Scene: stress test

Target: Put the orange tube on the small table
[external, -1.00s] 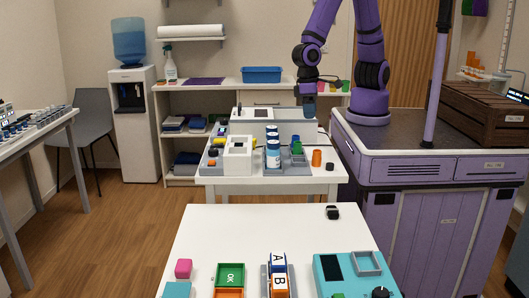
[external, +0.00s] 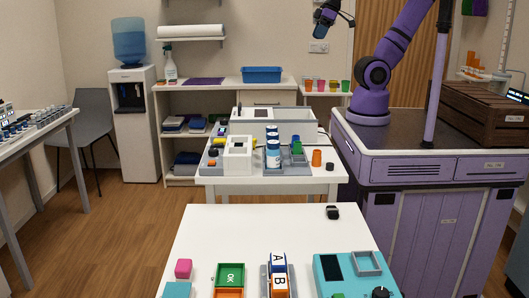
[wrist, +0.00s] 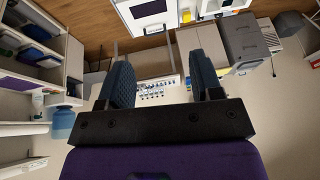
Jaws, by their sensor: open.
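A short orange cylinder (external: 316,158), which looks like the orange tube, stands upright on the right part of the white middle table (external: 215,181). A small side table (external: 312,94) with several colored cups stands at the back, right of the shelf; I cannot tell whether it is the small table meant. My gripper (external: 321,28) is high up, well above and apart from the middle table. In the wrist view my gripper (wrist: 163,80) is open with nothing between its fingers. The orange cylinder cannot be made out in the wrist view.
The middle table holds blue-white bottles (external: 273,155), a white device (external: 238,154) and a grey box (external: 300,129). A dark round piece (external: 330,167) lies near the orange cylinder. The front table (external: 230,222) has bare room at its back. A wooden crate (external: 480,112) is at right.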

